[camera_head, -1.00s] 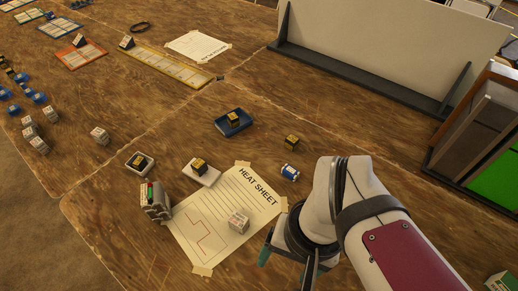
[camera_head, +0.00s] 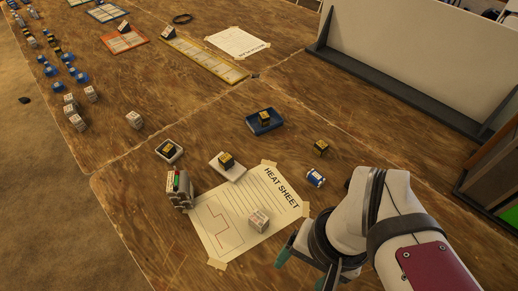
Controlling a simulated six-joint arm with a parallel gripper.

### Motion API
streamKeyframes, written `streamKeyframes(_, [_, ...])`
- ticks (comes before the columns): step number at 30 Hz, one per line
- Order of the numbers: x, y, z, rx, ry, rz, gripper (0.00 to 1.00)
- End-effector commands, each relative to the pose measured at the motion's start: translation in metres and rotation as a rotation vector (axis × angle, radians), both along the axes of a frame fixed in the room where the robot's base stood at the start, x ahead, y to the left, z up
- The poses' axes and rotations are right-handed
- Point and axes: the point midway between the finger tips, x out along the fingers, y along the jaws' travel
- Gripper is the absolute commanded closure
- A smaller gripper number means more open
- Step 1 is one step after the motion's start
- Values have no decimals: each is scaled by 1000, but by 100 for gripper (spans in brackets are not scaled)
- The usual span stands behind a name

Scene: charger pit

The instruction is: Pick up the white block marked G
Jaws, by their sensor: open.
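A white block (camera_head: 259,219) lies on the lower right of the paper heat sheet (camera_head: 222,240). Its marks are too small to read, so I cannot tell if it is the G block. My gripper (camera_head: 304,268) is open at the bottom of the view, to the right of and nearer than this block, apart from it. The gripper's teal fingertip shows at its left; the other finger is partly cut off by the frame edge. Several more white blocks (camera_head: 134,119) stand on the left of the table, their letters also unreadable.
Around the sheet are a grey holder with coloured items (camera_head: 178,189), a white tray with a dark block (camera_head: 234,172), a blue tray (camera_head: 252,128), a yellow-black block (camera_head: 320,148) and a blue-white block (camera_head: 315,177). A tall panel (camera_head: 424,50) stands at the back right.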

Motion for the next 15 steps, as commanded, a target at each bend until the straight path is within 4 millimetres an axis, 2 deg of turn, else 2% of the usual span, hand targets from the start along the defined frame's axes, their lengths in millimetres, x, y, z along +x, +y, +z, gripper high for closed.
streamKeyframes(2, [0, 0, 0, 0, 0, 0, 24])
streamKeyframes(5, [0, 0, 0, 0, 0, 0, 7])
streamKeyframes(13, [0, 0, -1, -5, 5, 12, 7])
streamKeyframes(15, [0, -1, -6, -47, 52, 116, 7])
